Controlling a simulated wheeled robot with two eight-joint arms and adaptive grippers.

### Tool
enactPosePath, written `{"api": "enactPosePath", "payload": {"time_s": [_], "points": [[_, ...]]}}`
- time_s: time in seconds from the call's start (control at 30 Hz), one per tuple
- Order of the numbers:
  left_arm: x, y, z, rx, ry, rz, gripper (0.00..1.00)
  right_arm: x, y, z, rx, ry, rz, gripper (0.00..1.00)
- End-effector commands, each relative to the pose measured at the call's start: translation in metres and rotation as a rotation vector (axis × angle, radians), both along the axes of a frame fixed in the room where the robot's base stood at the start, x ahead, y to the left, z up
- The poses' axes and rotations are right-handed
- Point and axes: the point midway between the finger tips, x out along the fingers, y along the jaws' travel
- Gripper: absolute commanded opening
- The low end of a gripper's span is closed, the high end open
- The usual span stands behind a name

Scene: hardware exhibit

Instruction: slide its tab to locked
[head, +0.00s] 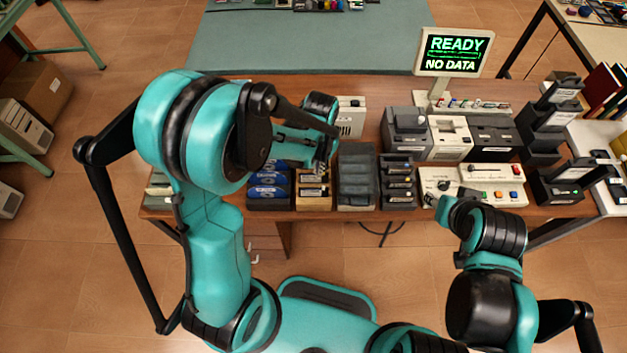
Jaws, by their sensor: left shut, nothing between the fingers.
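My left gripper (319,168) is in the upper middle of the head view, over the row of trays on the wooden desk. It is shut and looks empty. It partly covers a tray of small items (313,190) below it. My right arm reaches in from the lower right and ends near the front of a white control panel (472,185). Its fingers are too hidden to tell their state. No tab or lock marking can be made out at this size.
Blue disks (268,191), a grey bin (357,182) and a dark slotted rack (397,182) line the desk's front. Box-shaped devices (450,138) stand behind the panel. A monitor (453,52) reads "READY" and "NO DATA". Dark stacked units (542,125) stand at right.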

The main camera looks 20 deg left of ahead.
Motion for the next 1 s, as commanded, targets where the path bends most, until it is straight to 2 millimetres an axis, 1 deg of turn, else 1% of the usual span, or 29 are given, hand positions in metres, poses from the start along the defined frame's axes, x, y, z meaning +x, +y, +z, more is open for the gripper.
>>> {"api": "enactPosePath", "payload": {"time_s": [0.6, 1.0], "points": [[0.004, -0.011, 0.000, 0.000, 0.000, 0.000, 0.00, 0.000, 0.000, -0.001, 0.000, 0.000, 0.000, 0.40], [0.003, -0.010, 0.000, 0.000, 0.000, 0.000, 0.00, 0.000, 0.000, -0.002, 0.000, 0.000, 0.000, 0.40]]}}
